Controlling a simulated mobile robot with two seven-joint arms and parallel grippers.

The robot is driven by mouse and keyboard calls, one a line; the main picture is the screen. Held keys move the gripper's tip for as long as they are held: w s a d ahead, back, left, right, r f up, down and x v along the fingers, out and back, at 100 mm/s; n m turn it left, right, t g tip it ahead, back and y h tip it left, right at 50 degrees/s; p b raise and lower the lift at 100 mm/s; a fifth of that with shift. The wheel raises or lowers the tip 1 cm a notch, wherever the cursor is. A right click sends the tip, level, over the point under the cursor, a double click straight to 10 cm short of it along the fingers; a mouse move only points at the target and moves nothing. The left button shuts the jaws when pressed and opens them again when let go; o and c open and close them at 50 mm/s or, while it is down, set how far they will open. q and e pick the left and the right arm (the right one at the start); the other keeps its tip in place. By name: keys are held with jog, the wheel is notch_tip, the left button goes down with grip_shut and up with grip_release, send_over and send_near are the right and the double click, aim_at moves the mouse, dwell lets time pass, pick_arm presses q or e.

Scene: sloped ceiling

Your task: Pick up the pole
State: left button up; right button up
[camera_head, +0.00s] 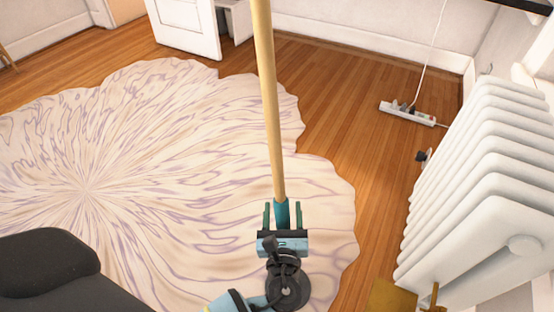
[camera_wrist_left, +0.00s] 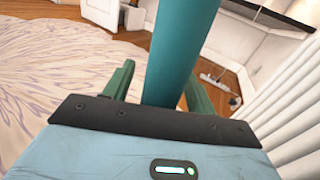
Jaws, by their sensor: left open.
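The pole is a long wooden shaft (camera_head: 268,95) with a teal lower sleeve (camera_head: 281,212). In the head view it runs from the top edge down to my left gripper (camera_head: 282,215). The teal part also fills the middle of the left wrist view (camera_wrist_left: 180,50). My left gripper's green fingers (camera_wrist_left: 160,85) are open, one on each side of the teal part. The pole's lower end is hidden behind the gripper body, and its top is out of the picture. My right gripper is not in view.
A white ribbed radiator (camera_head: 480,180) stands close on the right. A power strip (camera_head: 407,112) with a cable lies on the wooden floor near the back wall. A pale wavy-edged rug (camera_head: 160,150) covers the left and middle floor. A white door (camera_head: 185,25) is at the back.

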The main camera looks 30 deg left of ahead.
aim_at(284, 187)
pick_arm(q)
jog(key=c, duration=0.6)
grip_shut()
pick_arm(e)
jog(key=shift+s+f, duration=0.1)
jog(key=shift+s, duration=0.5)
pick_arm(q)
jog(key=shift+r, duration=0.2)
